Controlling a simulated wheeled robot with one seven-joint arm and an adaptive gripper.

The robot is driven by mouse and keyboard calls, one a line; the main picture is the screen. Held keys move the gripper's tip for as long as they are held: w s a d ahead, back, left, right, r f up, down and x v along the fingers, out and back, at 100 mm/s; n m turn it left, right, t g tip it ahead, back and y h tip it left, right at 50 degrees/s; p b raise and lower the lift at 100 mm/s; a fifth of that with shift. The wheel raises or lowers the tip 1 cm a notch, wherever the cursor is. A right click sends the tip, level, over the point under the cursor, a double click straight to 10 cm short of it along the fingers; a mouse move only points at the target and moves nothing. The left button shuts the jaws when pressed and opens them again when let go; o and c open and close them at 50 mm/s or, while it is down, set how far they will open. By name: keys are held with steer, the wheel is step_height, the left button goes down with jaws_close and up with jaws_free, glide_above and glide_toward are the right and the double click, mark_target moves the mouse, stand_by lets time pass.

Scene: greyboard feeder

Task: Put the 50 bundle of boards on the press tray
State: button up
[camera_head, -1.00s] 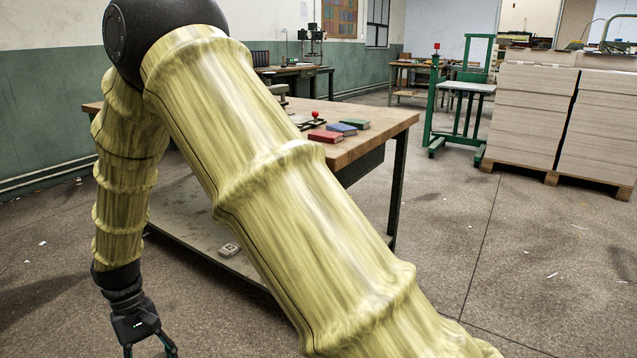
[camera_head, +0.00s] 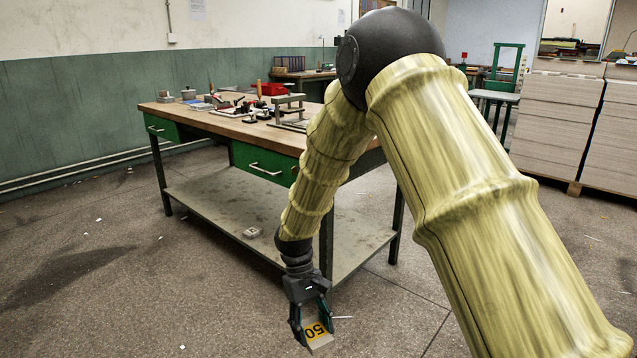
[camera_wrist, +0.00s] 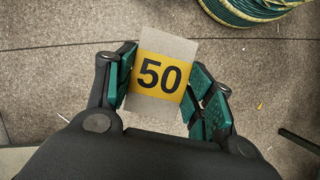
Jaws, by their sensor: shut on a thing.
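The 50 bundle of boards is a small grey block with a yellow band marked 50. It shows in the head view (camera_head: 317,333) at the bottom centre and in the wrist view (camera_wrist: 160,75). My gripper (camera_head: 312,325) is shut on it, with green finger pads on both sides of the bundle. The bundle hangs above the floor in front of the workbench. I cannot make out the press tray for certain in these views.
A wooden-topped workbench (camera_head: 235,128) with green drawers stands behind my gripper, tools on top. Its lower shelf (camera_head: 225,215) holds a small block (camera_head: 252,232). A green coil (camera_wrist: 245,8) lies at the wrist view's top right. Board stacks (camera_head: 560,125) stand at the right.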

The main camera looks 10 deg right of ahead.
steer(key=w+d+r+n+t+p, duration=0.3)
steer(key=w+r+n+p, duration=0.3)
steer(key=r+n+p, duration=0.4)
steer(key=w+d+r+n+t+y+p, duration=0.1)
steer(key=w+d+r+n+t+p, duration=0.2)
steer(key=r+n+p, duration=0.8)
steer(key=w+d+r+n+t+p, duration=0.3)
steer(key=w+d+r+n+p, duration=0.4)
steer(key=p, duration=1.1)
step_height(320, 180, up, 4)
steer(key=w+n, duration=0.2)
steer(key=n, duration=0.1)
steer(key=shift+n, duration=0.4)
